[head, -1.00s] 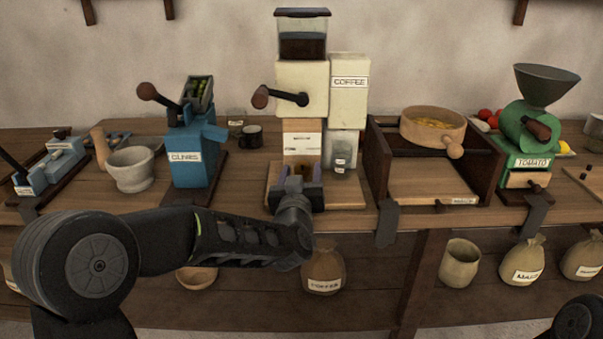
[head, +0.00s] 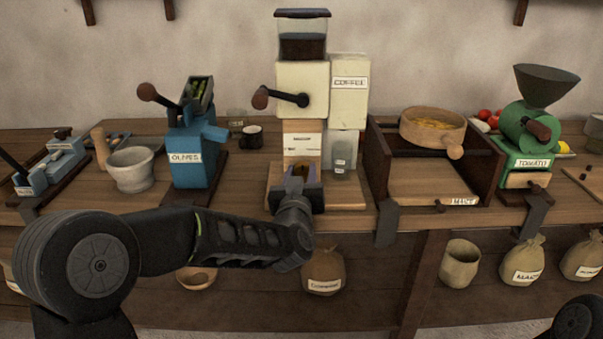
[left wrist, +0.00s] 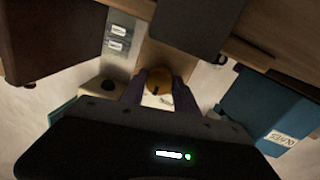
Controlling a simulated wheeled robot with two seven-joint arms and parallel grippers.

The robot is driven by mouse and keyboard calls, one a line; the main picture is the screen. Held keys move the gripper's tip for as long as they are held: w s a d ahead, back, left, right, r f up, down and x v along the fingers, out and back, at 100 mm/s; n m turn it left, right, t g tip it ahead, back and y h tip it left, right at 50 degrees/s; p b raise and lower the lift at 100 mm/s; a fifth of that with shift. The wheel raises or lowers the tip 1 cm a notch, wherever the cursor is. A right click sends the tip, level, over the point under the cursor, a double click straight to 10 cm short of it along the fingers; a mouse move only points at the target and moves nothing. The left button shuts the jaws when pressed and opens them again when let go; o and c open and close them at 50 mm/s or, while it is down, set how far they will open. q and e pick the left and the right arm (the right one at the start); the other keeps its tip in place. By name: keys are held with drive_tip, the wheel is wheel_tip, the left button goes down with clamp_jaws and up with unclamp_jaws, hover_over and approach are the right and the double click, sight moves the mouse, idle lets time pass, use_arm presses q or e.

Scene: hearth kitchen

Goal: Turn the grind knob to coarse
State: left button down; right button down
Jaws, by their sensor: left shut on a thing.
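The cream coffee grinder (head: 301,85) stands at the middle of the bench, with a dark-topped hopper and a side crank. Its round orange-brown knob (left wrist: 158,82), with a dark pointer mark, shows in the left wrist view. My left gripper (head: 303,182) is at the grinder's lower front. In the left wrist view its two purple-grey fingers (left wrist: 158,97) are on either side of the knob, shut on it. In the head view the fingers partly hide the knob. The grind scale's words are too small to read. My right gripper is out of view.
A blue olive grinder (head: 194,152) stands to the left, with a mortar (head: 131,170) beyond it. A glass jar (head: 341,157) is beside the coffee grinder's lower right. A wooden frame with a sieve (head: 433,128) and a green tomato mill (head: 527,135) are to the right.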

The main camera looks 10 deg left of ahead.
use_arm(q)
drive_tip(key=shift+d+r+m+p, duration=0.1)
drive_tip(key=shift+r+m+p, duration=0.05)
drive_tip(key=shift+m+p, duration=0.85)
drive_tip(key=shift+r+m+p, duration=0.1)
drive_tip(key=shift+m+p, duration=0.85)
drive_tip(key=shift+m, duration=0.05)
drive_tip(key=m+p, duration=0.4)
drive_tip(key=shift+g, duration=0.4)
drive_tip(key=shift+m+p, duration=1)
drive_tip(key=shift+m, duration=0.1)
drive_tip(key=shift+f+m+p, duration=0.15)
drive_tip(key=shift+m+p, duration=0.3)
drive_tip(key=shift+m, duration=0.15)
drive_tip(key=shift+y, duration=0.4)
drive_tip(key=c, duration=0.9)
unclamp_jaws()
drive_tip(key=shift+c, duration=0.2)
drive_tip(key=shift+s, duration=0.1)
